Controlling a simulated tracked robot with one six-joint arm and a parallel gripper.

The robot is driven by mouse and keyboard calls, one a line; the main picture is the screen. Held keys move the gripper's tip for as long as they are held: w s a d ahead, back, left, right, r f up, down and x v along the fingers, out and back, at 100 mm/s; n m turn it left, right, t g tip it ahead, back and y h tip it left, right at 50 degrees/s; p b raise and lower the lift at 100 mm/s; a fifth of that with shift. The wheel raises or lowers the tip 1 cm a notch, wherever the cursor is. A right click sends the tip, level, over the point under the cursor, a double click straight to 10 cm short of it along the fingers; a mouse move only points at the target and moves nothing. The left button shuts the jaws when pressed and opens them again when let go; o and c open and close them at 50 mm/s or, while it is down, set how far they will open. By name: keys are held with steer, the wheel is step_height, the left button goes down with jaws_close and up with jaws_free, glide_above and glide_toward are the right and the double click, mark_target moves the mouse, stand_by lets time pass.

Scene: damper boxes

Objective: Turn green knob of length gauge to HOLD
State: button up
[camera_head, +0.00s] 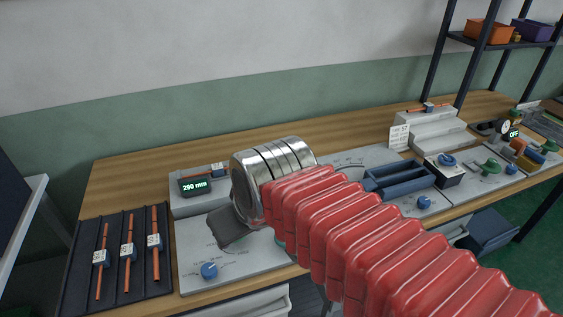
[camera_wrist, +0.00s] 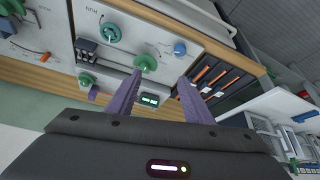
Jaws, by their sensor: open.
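The length gauge is a light grey unit with a lit display (camera_head: 195,186) reading 290 mm and a blue knob (camera_head: 208,270) on its front panel. Its green knob (camera_wrist: 145,63) shows in the wrist view, just beyond the tip of the left purple finger. The display (camera_wrist: 150,100) shows between the fingers, and the blue knob (camera_wrist: 180,48) lies beyond the right fingertip. My gripper (camera_wrist: 160,76) is open and empty, with its fingers apart and pointing toward the panel. In the head view my arm hides most of the green knob. Its pointer and the HOLD mark cannot be read.
A black tray (camera_head: 118,288) with several orange rods stands left of the gauge. Another panel with a blue slotted holder (camera_head: 400,178) lies to the right. In the wrist view another green knob (camera_wrist: 110,32) sits left of the gauge's knob. A grey stepped stand (camera_head: 430,135) is farther back.

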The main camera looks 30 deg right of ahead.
steer(key=w+d+n+g, duration=0.1)
steer(key=w+d, duration=1.8)
steer(key=w, duration=0.2)
steer(key=w+d+f, duration=0.2)
steer(key=d, duration=0.4)
steer(key=w+d+f, duration=0.3)
steer(key=d, duration=0.3)
steer(key=shift+y, duration=0.3)
steer(key=shift+w+f, duration=0.1)
steer(key=shift+f, duration=0.1)
steer(key=x, duration=1.3)
steer(key=shift+w+f, duration=0.1)
steer(key=shift+f, duration=0.2)
steer(key=shift+c, duration=0.2)
